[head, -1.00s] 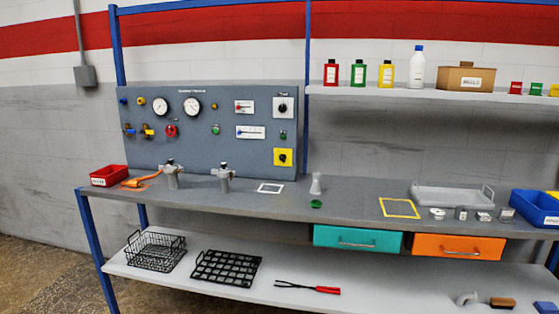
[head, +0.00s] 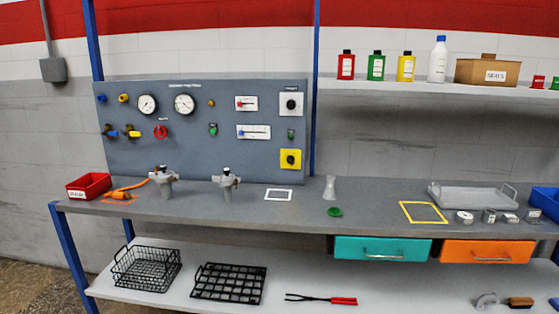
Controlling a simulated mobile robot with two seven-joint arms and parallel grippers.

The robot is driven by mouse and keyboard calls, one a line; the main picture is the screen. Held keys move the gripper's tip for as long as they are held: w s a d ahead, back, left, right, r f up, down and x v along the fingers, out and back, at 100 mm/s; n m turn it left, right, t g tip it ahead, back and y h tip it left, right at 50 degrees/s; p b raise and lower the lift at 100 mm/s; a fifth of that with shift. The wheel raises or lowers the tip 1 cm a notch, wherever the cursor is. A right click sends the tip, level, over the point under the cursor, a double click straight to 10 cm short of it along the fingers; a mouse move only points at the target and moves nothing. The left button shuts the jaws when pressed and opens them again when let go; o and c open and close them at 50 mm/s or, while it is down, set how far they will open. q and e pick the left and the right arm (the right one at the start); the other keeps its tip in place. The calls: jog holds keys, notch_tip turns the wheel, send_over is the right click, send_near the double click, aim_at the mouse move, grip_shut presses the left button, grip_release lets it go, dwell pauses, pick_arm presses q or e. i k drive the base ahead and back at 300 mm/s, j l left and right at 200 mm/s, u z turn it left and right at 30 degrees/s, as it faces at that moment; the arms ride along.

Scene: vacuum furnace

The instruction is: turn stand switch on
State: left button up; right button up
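A grey control panel (head: 225,150) stands upright at the back left of the bench in the head view. It carries a rotary switch with a black knob on a white plate (head: 291,104) at upper right. Below it is another black knob on a yellow plate (head: 290,159). Small green buttons, gauges and a red handwheel (head: 161,132) are also on the panel. The labels are too small to read, so I cannot tell which control is the stand switch. Neither of my grippers is in view.
The grey bench (head: 370,218) holds two clamp-like metal fittings (head: 226,181), a red bin (head: 88,186), a glass flask (head: 330,188) and a metal tray (head: 470,197). Bottles (head: 406,67) stand on the upper shelf. Wire baskets (head: 147,268) sit on the lower shelf. The space before the panel's right side is mostly clear.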

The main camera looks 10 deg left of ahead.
aim_at(290, 160)
jog(key=i+j, duration=0.15)
jog(key=j, duration=0.2)
jog(key=i+j, duration=0.15)
jog(key=j, duration=0.2)
jog(key=i+j, duration=0.2)
jog(key=j, duration=0.15)
jog(key=i+j, duration=0.15)
jog(key=j, duration=0.2)
jog(key=i+j, duration=0.15)
jog(key=j, duration=0.2)
jog(key=l+z, duration=0.05)
